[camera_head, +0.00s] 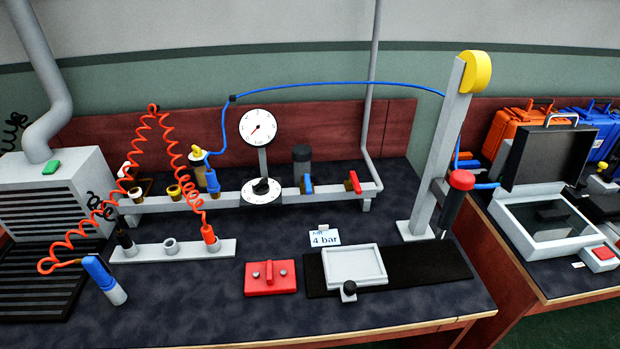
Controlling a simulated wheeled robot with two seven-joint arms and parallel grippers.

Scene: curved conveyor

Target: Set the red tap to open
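The red tap (355,183) sits near the right end of the grey horizontal pipe (331,189) at the back of the dark bench. Its red handle stands steeply across the pipe's line, on a brown body. A similar blue tap (307,184) is to its left on the same pipe. Neither of my grippers is in view, and nothing touches the red tap.
A gauge (258,127) and a dial (262,190) stand left of the taps. A "4 bar" card (324,238), a red block (270,278) and a grey tray (382,250) lie in front. A grey post (437,150) rises at right; orange coiled hoses (142,140) hang at left.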

